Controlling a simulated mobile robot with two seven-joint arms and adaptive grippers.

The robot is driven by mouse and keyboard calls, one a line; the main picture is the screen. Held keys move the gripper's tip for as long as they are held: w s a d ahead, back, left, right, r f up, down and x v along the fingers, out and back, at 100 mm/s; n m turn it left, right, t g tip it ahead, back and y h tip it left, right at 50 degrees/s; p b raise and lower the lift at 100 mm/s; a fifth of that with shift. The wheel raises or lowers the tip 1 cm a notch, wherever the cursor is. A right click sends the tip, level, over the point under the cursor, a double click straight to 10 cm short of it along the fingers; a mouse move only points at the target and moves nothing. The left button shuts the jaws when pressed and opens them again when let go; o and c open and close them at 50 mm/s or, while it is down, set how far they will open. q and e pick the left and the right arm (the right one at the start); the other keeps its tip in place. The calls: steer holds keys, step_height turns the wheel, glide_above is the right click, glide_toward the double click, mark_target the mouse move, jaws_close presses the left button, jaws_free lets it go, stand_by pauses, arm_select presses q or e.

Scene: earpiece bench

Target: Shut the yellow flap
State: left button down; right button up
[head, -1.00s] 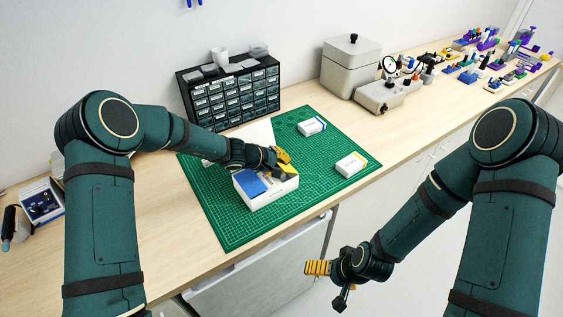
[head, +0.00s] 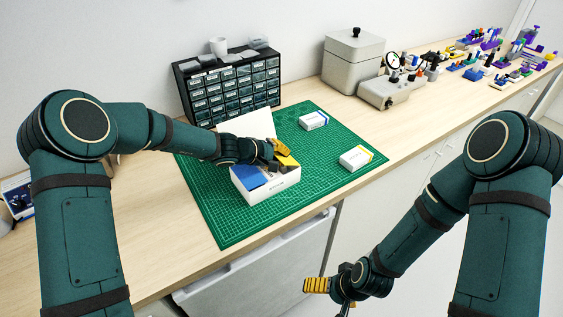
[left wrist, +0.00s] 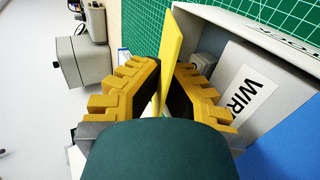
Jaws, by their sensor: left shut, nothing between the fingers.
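A white box (head: 272,197) stands on the green mat with its white lid (head: 252,125) raised at the back. The yellow flap (head: 289,162) is at the box's right part, beside my left gripper (head: 279,150). In the left wrist view the flap (left wrist: 172,48) stands tilted up from the box, right at the tips of my left gripper (left wrist: 166,85). That gripper is shut; whether it touches the flap I cannot tell. A blue flap (head: 250,177) lies over the box's left part. My right gripper (head: 317,285) hangs low in front of the bench, its jaws unclear.
Two small white cartons (head: 313,120) and (head: 356,158) lie on the mat (head: 225,227). A black drawer cabinet (head: 227,88) and a grey lidded container (head: 353,62) stand behind. The mat's front part is clear.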

steer(key=shift+f, duration=0.35)
arm_select(q)
steer(key=c, duration=1.3)
jaws_free()
steer(key=shift+s, duration=0.1)
